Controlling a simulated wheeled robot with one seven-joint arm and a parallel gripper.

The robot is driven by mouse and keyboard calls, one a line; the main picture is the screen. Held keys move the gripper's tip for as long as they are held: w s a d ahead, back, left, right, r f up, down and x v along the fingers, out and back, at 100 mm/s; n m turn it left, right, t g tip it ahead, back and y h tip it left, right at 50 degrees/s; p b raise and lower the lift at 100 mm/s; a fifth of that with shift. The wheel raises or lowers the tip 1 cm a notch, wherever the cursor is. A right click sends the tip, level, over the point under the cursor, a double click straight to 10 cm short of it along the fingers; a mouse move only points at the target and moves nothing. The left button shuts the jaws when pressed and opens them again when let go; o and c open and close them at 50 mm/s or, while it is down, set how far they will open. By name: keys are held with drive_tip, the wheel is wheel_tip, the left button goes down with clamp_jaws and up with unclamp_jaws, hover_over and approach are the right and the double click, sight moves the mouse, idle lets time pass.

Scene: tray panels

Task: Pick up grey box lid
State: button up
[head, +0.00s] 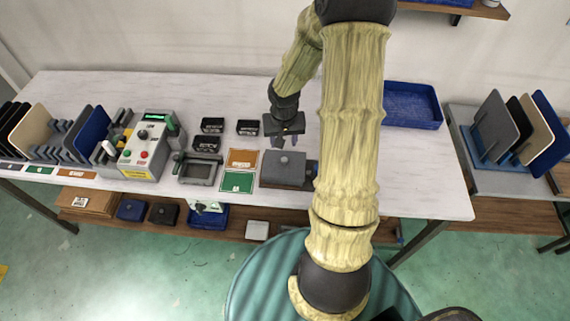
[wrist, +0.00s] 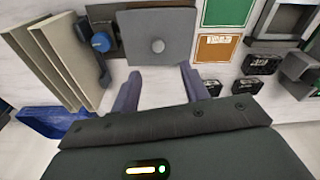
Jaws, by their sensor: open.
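The grey box lid (head: 284,167) is a flat dark grey square with a small round knob on top. In the head view my arm hides part of the table right of the lid.
Orange and green labelled cards (head: 239,181) lie left of the lid, with small black bins (head: 206,144) behind them. A blue tray (head: 411,105) is at the back right. In the wrist view, beige panels (wrist: 48,62) and a blue-knobbed part (wrist: 101,42) stand left of the lid.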

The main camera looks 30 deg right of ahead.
hover_over(285, 159)
drive_tip(key=f, duration=0.4)
drive_tip(key=shift+s+a+f, duration=0.15)
drive_tip(key=shift+a+f, duration=0.15)
drive_tip(key=shift+a, duration=0.05)
drive_tip(key=f, duration=0.4)
drive_tip(key=shift+d+f, duration=0.15)
drive_tip(key=shift+d, duration=0.05)
drive_tip(key=shift+w+f, duration=0.2)
drive_tip(key=shift+f, duration=0.25)
drive_tip(key=shift+s, duration=0.15)
drive_tip(key=shift+c, duration=0.3)
clamp_jaws()
